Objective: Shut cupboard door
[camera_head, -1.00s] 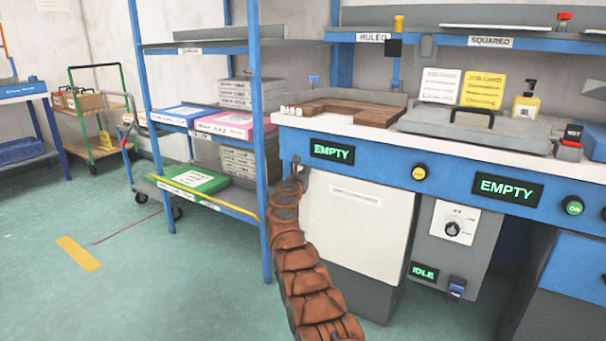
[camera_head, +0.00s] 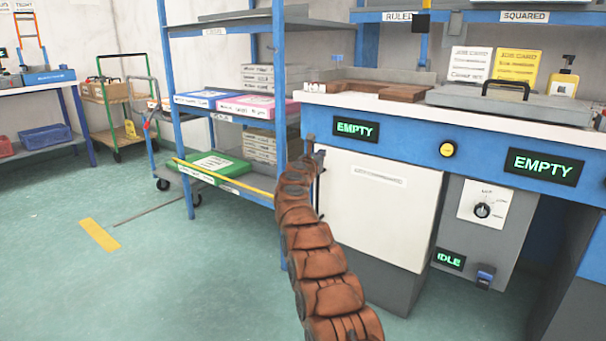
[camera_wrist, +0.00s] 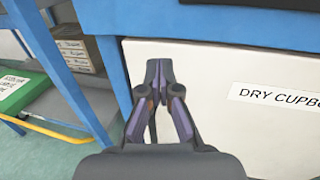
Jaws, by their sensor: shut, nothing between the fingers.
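The cupboard door (camera_head: 380,205) is a white panel under the bench, with a label on its upper part. In the wrist view the door (camera_wrist: 230,75) fills the right side, its label partly cut off. It looks about flush with the cupboard front, though I cannot tell whether it is fully shut. A dark upright handle (camera_head: 318,180) is at its left edge in the head view, partly behind my arm. My gripper (camera_wrist: 158,68) is shut and empty, its fingertips at the door's upper left edge. I cannot tell whether they touch it.
A blue-framed shelf rack (camera_head: 279,100) stands close on the left, with a green box (camera_head: 215,165) on its low shelf. The blue bench edge (camera_head: 400,135) runs above the door. A control panel (camera_head: 482,215) is to the right.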

